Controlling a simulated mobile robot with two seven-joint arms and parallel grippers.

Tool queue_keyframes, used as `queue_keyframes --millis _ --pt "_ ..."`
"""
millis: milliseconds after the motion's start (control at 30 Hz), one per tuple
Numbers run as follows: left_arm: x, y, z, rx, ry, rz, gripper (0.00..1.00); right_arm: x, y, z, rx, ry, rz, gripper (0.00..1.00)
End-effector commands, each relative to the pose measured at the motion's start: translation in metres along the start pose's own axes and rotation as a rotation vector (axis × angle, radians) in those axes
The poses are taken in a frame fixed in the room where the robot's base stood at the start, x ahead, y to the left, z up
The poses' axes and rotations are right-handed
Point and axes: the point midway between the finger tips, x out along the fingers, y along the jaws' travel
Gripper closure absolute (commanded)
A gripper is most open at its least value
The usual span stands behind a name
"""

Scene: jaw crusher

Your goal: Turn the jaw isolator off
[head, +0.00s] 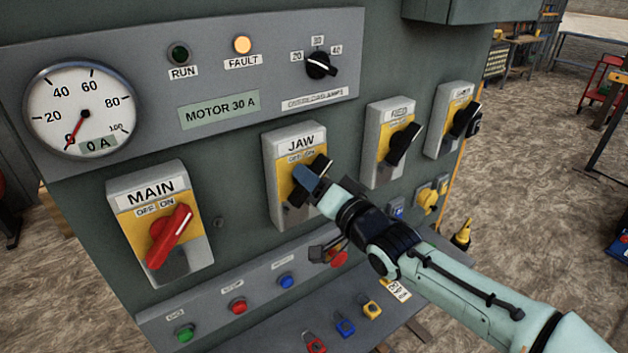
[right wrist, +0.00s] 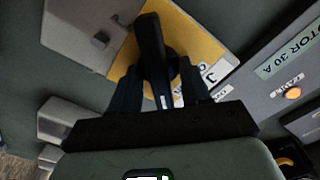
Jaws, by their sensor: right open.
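The jaw isolator (head: 284,140) is a grey box with a yellow plate marked JAW, in the middle of the panel. Its black handle (head: 321,165) slants up to the right, toward the ON side of the label. My right gripper (head: 307,180) is at this handle and hides its lower part. In the right wrist view the black handle (right wrist: 151,45) stands between the two fingers of my right gripper (right wrist: 158,88), which are apart. I cannot tell whether either finger touches it. My left gripper is not in view.
The MAIN isolator (head: 158,188) with a red handle is to the left, and two more black-handled isolators (head: 391,142) (head: 453,119) are to the right. Below is a button strip (head: 262,293). Padlocks (head: 345,327) lie on the ledge. The amber FAULT lamp (head: 242,45) is lit; the gauge (head: 84,108) reads near zero.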

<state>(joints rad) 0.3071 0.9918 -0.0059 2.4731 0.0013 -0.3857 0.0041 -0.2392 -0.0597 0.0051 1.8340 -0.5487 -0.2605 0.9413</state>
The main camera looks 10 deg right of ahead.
Motion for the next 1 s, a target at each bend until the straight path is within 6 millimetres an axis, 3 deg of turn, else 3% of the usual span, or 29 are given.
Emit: queue_keyframes --millis 33,67,200,567,1000 --pt "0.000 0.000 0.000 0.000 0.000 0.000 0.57 0.000 0.000 0.000 0.000 0.000 0.000 0.53" --pt "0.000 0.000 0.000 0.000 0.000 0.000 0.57 0.000 0.000 0.000 0.000 0.000 0.000 0.60" --pt "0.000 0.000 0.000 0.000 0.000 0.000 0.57 0.000 0.000 0.000 0.000 0.000 0.000 1.00" --pt "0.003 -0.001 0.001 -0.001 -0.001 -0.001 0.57 -0.001 0.000 0.001 -0.039 0.000 0.000 1.00" --pt "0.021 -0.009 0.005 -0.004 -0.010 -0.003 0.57 -0.001 0.000 0.002 -0.357 -0.001 0.000 1.00"
